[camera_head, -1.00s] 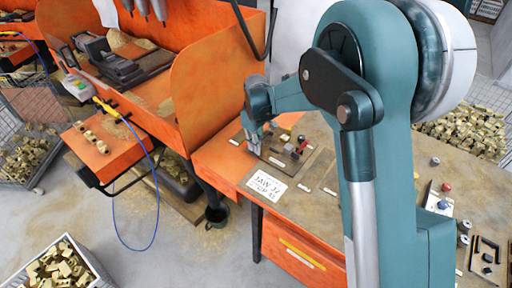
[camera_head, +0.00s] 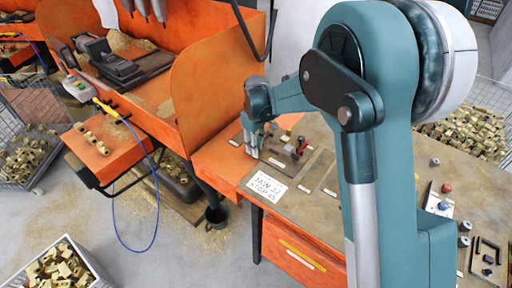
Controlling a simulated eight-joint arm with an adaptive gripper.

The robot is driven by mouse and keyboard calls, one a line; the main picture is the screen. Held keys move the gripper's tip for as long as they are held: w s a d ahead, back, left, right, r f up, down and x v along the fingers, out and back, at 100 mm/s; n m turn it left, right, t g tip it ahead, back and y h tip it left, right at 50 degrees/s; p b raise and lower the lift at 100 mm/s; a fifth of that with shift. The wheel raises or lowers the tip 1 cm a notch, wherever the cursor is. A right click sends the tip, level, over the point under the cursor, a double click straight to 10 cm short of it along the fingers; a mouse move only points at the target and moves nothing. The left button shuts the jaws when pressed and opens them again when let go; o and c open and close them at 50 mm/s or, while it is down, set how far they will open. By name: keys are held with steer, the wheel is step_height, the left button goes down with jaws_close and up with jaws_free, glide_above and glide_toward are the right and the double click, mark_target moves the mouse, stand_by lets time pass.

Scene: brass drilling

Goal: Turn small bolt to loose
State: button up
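My gripper (camera_head: 254,152) points down over the left end of a dark plate (camera_head: 321,165) on the workbench. It is small in the picture, and I cannot tell how far apart its fingers are or whether they touch anything. A small fixture with a red part (camera_head: 302,142) stands on the plate just right of my gripper. I cannot pick out the small bolt; it is too small to see or hidden by my gripper.
A white card (camera_head: 266,187) with printed text lies at the bench's front left. My arm covers the bench's middle. Tools (camera_head: 487,252) and small knobs lie at right. An orange machine enclosure (camera_head: 212,85) rises close behind my gripper on the left.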

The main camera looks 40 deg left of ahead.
steer(key=shift+r, duration=0.15)
steer(key=shift+r, duration=3.8)
steer(key=w+d+r+m+t, duration=0.1)
steer(key=d+r+m, duration=0.35)
steer(key=d, duration=0.85)
steer(key=w+d+r+m+t+y, duration=0.1)
steer(key=d+r, duration=0.7)
steer(key=d, duration=0.5)
steer(key=w+d+r+m+t, duration=0.15)
steer(key=d+r, duration=0.45)
steer(key=d, duration=0.6)
steer(key=s+d+r+m+t, duration=0.1)
steer(key=s+d+m, duration=0.3)
steer(key=d, duration=0.6)
steer(key=s+d+r+m+t, duration=0.1)
steer(key=s+d+r+m, duration=0.1)
steer(key=s+d, duration=0.5)
steer(key=s+d+f+m+t, duration=0.1)
steer(key=s+d+f+m, duration=0.1)
steer(key=s+d, duration=0.2)
steer(key=s+d+f+m+h, duration=0.1)
steer(key=s+d, duration=0.4)
steer(key=d, duration=0.5)
steer(key=shift+s+d+f+m+t, duration=0.25)
steer(key=shift+d+f+m+t, duration=0.15)
steer(key=shift+f+m, duration=0.35)
